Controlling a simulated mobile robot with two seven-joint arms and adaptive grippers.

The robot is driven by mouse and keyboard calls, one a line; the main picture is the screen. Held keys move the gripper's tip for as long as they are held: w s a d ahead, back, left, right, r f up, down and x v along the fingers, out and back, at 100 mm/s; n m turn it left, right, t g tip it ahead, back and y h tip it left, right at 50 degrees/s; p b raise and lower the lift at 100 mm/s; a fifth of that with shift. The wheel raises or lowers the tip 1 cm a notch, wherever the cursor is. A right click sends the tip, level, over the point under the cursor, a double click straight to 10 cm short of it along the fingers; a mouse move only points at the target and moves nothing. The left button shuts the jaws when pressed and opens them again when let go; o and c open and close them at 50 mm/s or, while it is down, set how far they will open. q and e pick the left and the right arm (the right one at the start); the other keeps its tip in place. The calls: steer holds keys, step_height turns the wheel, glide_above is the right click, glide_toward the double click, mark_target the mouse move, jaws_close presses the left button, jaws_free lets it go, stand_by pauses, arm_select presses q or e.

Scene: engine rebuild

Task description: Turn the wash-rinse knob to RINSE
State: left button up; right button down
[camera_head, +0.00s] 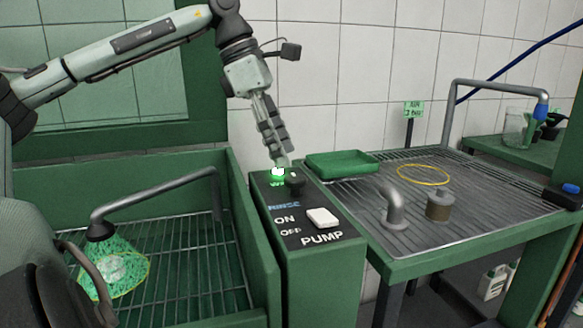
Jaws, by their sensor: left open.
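The black wash-rinse knob (295,187) is on top of the green control box (325,259), partly hidden by my left gripper's fingertips. A green light glows beside it at the upper label, which is partly covered. The blue RINSE label (284,206) is just below the knob. My left gripper (284,163) points down right at the knob with its fingers open. I cannot tell whether the fingertips touch the knob.
The white pump switch (322,217) sits near the ON and OFF labels. The green wash sink (262,280) at left has a nozzle (101,230) with a green-lit spray. On the right bench are a green tray (342,163), yellow ring (424,174) and metal cylinder (439,206).

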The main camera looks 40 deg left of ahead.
mark_target(295, 177)
arm_select(q)
steer(key=x, duration=0.4)
steer(key=shift+w+d+f, duration=0.1)
steer(key=shift+f, duration=0.25)
steer(key=shift+c, duration=0.4)
steer(key=c, duration=1.1)
steer(key=shift+o, duration=0.2)
arm_select(e)
steer(key=shift+w+r, duration=0.1)
steer(key=shift+w, duration=0.25)
